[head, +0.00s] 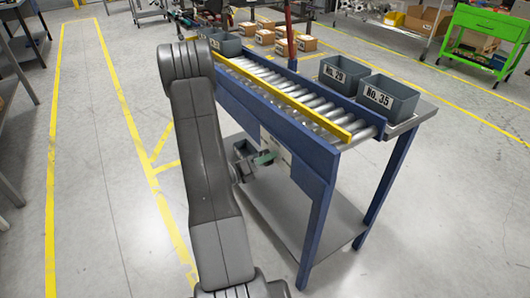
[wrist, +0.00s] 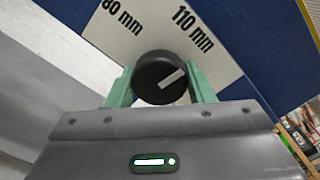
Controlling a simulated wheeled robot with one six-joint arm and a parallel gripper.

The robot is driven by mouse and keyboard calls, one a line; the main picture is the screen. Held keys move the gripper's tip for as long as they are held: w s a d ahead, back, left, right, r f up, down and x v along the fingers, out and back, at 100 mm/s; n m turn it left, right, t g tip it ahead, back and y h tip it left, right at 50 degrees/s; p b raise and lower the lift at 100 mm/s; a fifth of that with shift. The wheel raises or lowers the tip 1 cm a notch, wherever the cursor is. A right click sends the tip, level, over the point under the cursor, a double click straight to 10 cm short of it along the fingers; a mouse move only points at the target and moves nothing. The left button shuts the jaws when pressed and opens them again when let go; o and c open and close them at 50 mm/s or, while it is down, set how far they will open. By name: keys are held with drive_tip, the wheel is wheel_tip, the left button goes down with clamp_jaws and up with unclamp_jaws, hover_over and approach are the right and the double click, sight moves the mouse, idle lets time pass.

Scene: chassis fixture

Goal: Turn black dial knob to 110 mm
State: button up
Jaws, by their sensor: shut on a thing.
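The black dial knob (wrist: 155,77) is on a white label panel (wrist: 150,25) in the wrist view. The label reads "80 mm" at upper left, cut by the frame edge, and "110 mm" at upper right. The white pointer mark on the knob runs toward the upper right, on the side of "110 mm". My gripper (wrist: 160,87) has one green finger on each side of the knob and is shut on it. In the head view my gripper (head: 264,158) is at the side of the conveyor, at the pale panel (head: 276,149); the knob itself is hidden there.
The blue conveyor frame (head: 318,160) with metal rollers and a yellow guide rail (head: 290,102) rises above my gripper. Grey bins "NO. 29" (head: 337,80) and "NO. 35" (head: 386,98) stand at its far side. A lower shelf (head: 300,220) lies beneath. The floor at left is clear.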

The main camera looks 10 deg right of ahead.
drive_tip(key=shift+n+p, duration=0.45)
drive_tip(key=shift+n, duration=0.15)
drive_tip(key=o, duration=1)
drive_tip(key=shift+a, duration=0.15)
drive_tip(key=v, duration=1.3)
drive_tip(key=shift+s+a, duration=0.1)
drive_tip(key=shift+a, duration=0.15)
drive_tip(key=shift+d, duration=0.15)
drive_tip(key=shift+x, duration=6.7)
